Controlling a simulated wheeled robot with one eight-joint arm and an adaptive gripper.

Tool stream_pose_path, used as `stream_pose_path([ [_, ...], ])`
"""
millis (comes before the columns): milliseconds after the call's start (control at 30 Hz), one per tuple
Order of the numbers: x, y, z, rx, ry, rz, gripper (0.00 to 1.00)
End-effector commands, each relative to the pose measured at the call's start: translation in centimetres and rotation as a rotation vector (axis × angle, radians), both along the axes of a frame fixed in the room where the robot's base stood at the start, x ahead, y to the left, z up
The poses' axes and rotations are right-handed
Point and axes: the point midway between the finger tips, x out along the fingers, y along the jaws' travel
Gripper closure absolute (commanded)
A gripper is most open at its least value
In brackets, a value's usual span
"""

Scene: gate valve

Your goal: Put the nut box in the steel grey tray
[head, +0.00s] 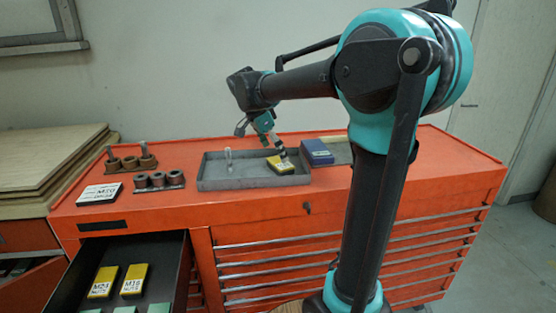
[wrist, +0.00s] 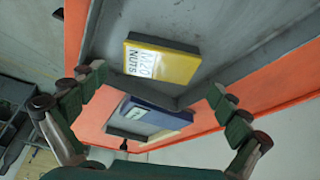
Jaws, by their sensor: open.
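The yellow nut box (head: 281,166), with a white label reading "M20 NUTS" in the wrist view (wrist: 172,65), lies flat inside the steel grey tray (head: 222,184), in its right part. My gripper (head: 281,152) is just above the box. In the wrist view my gripper (wrist: 156,84) is open, with its fingers spread wide and nothing between them. The box looks apart from both fingers. The tray floor (wrist: 225,35) and part of its rim also show in the wrist view.
A blue box (head: 317,152) sits right of the tray. Racks with cylinders (head: 158,181) and a white-labelled box (head: 99,193) are left. An open drawer (head: 165,255) holds yellow and green boxes.

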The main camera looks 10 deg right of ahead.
Motion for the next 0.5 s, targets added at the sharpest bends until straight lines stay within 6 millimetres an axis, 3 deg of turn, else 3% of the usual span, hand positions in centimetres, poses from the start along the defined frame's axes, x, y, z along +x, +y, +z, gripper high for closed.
stream_pose_path([
  [200, -0.6, 1.7, 4.2, 0.000, 0.000, 0.002, 0.00],
  [500, -1.0, 2.9, 7.2, 0.000, 0.000, 0.001, 0.00],
])
